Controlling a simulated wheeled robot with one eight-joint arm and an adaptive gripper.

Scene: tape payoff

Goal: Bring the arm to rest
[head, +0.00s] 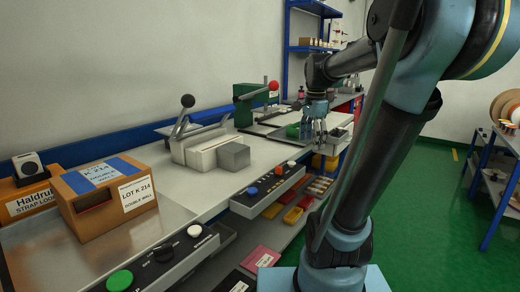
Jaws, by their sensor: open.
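My gripper (314,130) is at the end of my arm, pointing down over the far part of the workbench (203,193). Its fingers look spread, and I see nothing held between them. A small green thing (292,131) lies just left of the fingers. A dark tray (338,134) is just to their right. At this distance I cannot tell whether the fingertips touch anything. My arm stands in the right half of the view and hides part of the room behind it.
A cardboard box (107,197) marked LOT K 214 stands at the left front. A grey block (233,156) sits beside a lever device (196,144). A green machine (252,104) with a red knob stands behind. Blue shelves (313,46) are at the back. Green floor (428,213) is open at right.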

